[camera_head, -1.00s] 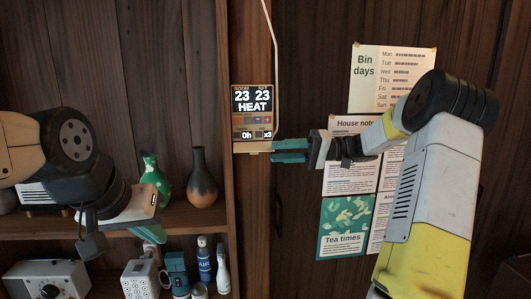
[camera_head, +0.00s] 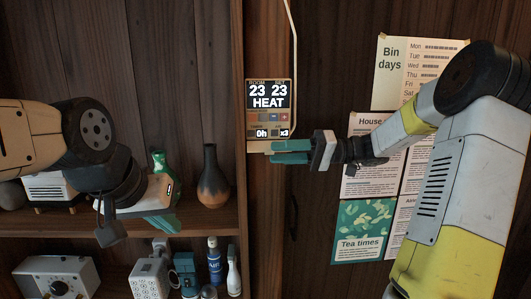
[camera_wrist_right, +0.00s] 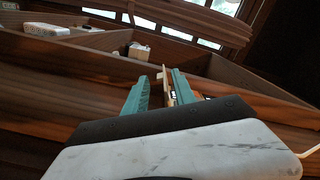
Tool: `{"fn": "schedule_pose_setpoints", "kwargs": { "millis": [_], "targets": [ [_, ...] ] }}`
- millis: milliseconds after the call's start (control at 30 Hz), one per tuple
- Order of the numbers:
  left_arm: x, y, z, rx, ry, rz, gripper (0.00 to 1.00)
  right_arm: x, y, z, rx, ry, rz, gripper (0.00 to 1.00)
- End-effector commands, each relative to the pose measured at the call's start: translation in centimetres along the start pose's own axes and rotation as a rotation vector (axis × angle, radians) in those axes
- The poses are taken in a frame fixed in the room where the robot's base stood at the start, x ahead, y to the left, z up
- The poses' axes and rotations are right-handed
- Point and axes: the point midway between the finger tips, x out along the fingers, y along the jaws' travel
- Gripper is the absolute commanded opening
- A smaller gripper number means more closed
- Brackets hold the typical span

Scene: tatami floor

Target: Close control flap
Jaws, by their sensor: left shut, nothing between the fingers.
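The control panel (camera_head: 268,95) is mounted on the wooden post, its screen reading 23, 23 and HEAT, with small buttons below. Its tan flap (camera_head: 257,147) sticks out at the panel's bottom edge, open. My right gripper (camera_head: 285,152) is just right of and below the panel, its teal fingers pointing left at the flap. In the right wrist view the fingers (camera_wrist_right: 160,92) are apart, with the flap's thin edge (camera_wrist_right: 167,84) between them, nearer the right finger. I cannot tell whether they touch. My left gripper (camera_head: 165,222) is shut and empty, in front of the shelf.
Bottles (camera_head: 214,262) and a radio (camera_head: 56,277) are below. A white cable (camera_head: 293,60) runs beside the panel. Posters (camera_head: 364,230) hang on the right.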

Motion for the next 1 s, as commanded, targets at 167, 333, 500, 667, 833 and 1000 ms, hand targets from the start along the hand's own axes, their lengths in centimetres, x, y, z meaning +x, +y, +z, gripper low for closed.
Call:
{"fn": "schedule_pose_setpoints", "kwargs": {
  "millis": [167,333,500,667,833,1000],
  "targets": [
    [0.0,0.0,0.0,0.0,0.0,0.0,0.0,2.4,-0.1,0.0,-0.001,-0.001,-0.001,0.32],
    [0.0,0.0,0.0,0.0,0.0,0.0,0.0,3.2,0.0,0.0,-0.001,-0.001,0.0,0.32],
    [0.0,0.0,0.0,0.0,0.0,0.0,0.0,3.2,0.0,0.0,-0.001,0.0,0.0,0.32],
    [0.0,0.0,0.0,0.0,0.0,0.0,0.0,3.2,0.0,0.0,-0.001,0.0,0.0,0.1],
    [0.0,0.0,0.0,0.0,0.0,0.0,0.0,3.2,0.0,0.0,0.0,0.0,0.0,0.0],
    [0.0,0.0,0.0,0.0,0.0,0.0,0.0,3.2,0.0,0.0,0.002,0.0,0.001,0.0]
  ]
}}
